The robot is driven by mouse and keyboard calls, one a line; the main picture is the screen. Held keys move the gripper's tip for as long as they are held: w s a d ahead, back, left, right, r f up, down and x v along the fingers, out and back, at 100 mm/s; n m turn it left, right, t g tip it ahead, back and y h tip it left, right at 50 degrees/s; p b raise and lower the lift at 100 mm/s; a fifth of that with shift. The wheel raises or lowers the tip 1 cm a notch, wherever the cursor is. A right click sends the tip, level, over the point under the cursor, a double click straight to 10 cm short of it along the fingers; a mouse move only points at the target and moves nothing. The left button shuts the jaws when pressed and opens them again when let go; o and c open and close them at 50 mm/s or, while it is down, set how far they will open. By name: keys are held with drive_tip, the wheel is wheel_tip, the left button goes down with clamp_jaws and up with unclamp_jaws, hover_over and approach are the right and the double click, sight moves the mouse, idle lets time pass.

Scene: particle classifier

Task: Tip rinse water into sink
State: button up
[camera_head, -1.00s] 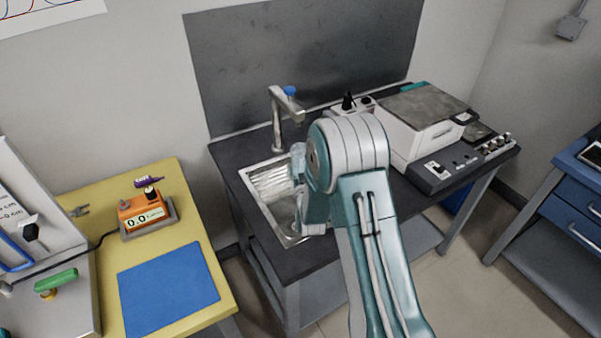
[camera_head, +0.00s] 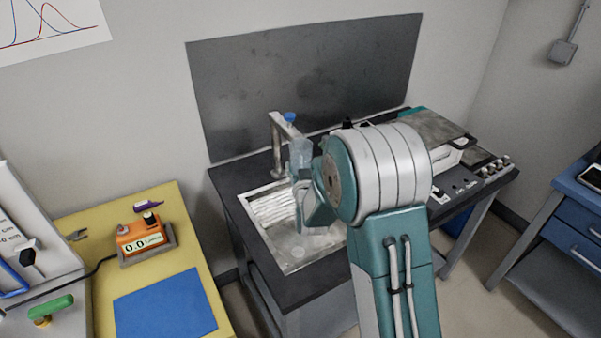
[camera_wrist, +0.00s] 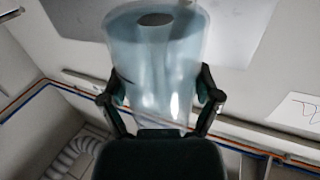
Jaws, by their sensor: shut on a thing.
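My gripper (camera_head: 303,185) is above the metal sink (camera_head: 296,258), just in front of the tap (camera_head: 277,150). It is shut on a clear, pale-blue container (camera_head: 301,153), which looks roughly upright in the head view and partly hidden by my gripper. In the wrist view, the container (camera_wrist: 155,65) sits between the two dark fingers (camera_wrist: 161,98). Its contents are hard to tell apart from its clear wall. My arm hides the right side of the sink.
A machine with a grey lid (camera_head: 435,135) stands on the dark counter (camera_head: 240,210) to the right. A yellow table (camera_head: 190,235) at left holds an orange meter (camera_head: 139,238) and a blue mat (camera_head: 165,302). A grey panel (camera_head: 300,75) is behind the tap.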

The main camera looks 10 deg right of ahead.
drive_tip(key=shift+r, duration=0.2)
drive_tip(key=shift+s+a+f, duration=0.2)
drive_tip(key=shift+a, duration=0.05)
drive_tip(key=s+a+f, duration=0.6)
drive_tip(key=f, duration=0.1)
drive_tip(key=shift+s+a+f, duration=0.3)
drive_tip(key=shift+f, duration=0.05)
drive_tip(key=shift+d+r+m, duration=0.15)
drive_tip(key=shift+m, duration=0.15)
drive_tip(key=shift+d+f+m+g+y+p, duration=0.2)
drive_tip(key=shift+d+f+m, duration=0.3)
drive_tip(key=shift+m, duration=0.8)
drive_tip(key=shift+d+f+m+g+p, duration=0.15)
drive_tip(key=shift+d+f+m+p, duration=0.35)
drive_tip(key=shift+m, duration=0.8)
drive_tip(key=shift+d+f+m+g+y+p, duration=0.15)
drive_tip(key=shift+d+f+m, duration=0.35)
drive_tip(key=shift+m, duration=0.8)
